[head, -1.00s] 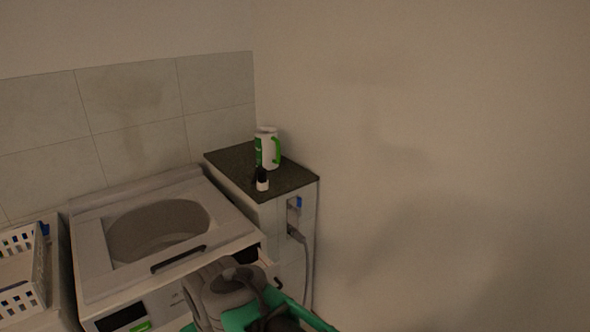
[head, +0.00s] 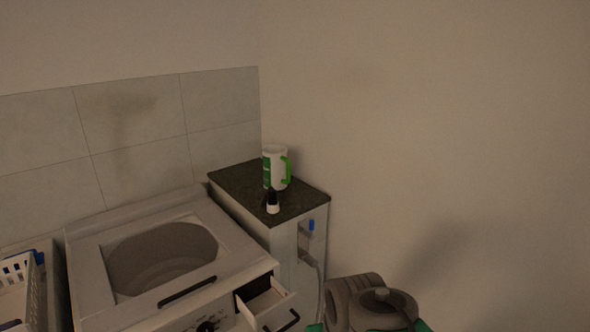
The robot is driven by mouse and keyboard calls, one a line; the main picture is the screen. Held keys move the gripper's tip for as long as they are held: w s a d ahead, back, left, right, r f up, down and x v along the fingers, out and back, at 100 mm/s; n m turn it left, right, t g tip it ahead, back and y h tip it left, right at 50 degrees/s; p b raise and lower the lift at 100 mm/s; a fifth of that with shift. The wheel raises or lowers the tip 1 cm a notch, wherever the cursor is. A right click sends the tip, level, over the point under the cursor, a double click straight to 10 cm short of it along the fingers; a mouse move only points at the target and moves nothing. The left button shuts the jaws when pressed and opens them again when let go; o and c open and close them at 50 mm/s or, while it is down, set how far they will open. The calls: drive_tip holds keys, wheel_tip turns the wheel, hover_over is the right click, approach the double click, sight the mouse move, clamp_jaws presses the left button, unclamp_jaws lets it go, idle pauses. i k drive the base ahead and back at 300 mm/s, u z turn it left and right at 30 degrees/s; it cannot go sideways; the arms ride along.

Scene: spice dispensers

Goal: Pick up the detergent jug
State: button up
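The detergent jug (head: 279,169) is white with a green label and a green handle on its right side. It stands upright on a dark countertop (head: 233,177) at the back, near the corner of the walls. A small white bottle with a black top (head: 273,207) stands in front of it on the same counter. Only a grey and green part of my own arm shows, at the bottom edge right of the cabinet. My gripper is not in view.
A top-loading washer (head: 230,268) with an open tub stands left of the counter. An open drawer (head: 264,303) sticks out at its front right. A white basket (head: 38,290) is at the far left. A bare wall closes off the right side.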

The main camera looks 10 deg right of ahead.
sight(277, 166)
drive_tip(key=z, duration=0.35)
drive_tip(key=k, duration=0.45)
drive_tip(key=z, duration=0.25)
drive_tip(key=i, duration=0.6)
drive_tip(key=u, duration=1.35)
drive_tip(key=i, duration=0.85)
drive_tip(key=u, duration=1.1)
